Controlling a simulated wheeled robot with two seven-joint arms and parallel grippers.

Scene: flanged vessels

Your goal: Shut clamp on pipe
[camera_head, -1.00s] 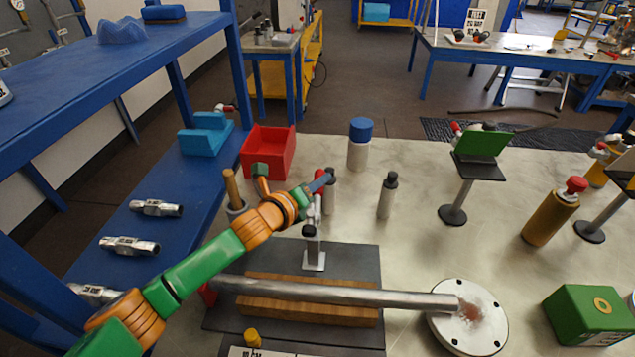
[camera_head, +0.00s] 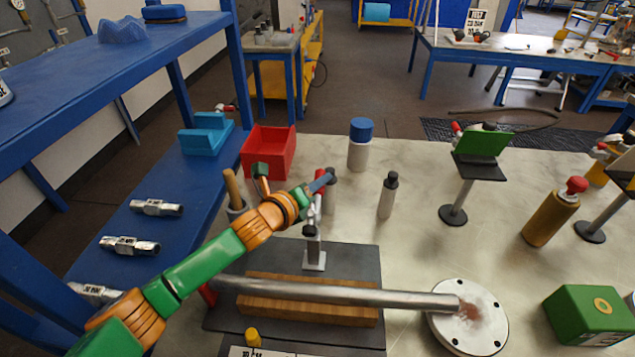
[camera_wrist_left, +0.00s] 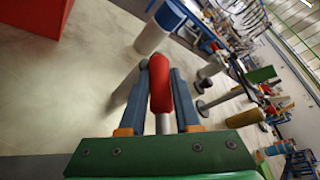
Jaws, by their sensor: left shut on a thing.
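A toggle clamp (camera_head: 313,258) stands on a dark base plate (camera_head: 360,257) behind the pipe (camera_head: 350,293). Its red handle (camera_wrist_left: 160,84) points upward, and its red grip also shows in the head view (camera_head: 318,184). The pipe lies on a wooden block (camera_head: 300,311), its right end at a round metal flange (camera_head: 476,336). My left gripper (camera_head: 325,182) is at the upper part of the clamp. In the left wrist view its two fingers (camera_wrist_left: 159,95) are on either side of the red handle, shut on it. My right gripper is not in view.
A red bin (camera_head: 268,158), a blue-capped white bottle (camera_head: 359,149) and a small grey bottle (camera_head: 388,197) stand behind the clamp. A green box (camera_head: 590,313) is at the right. A blue shelf (camera_head: 165,215) with metal fittings is at the left.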

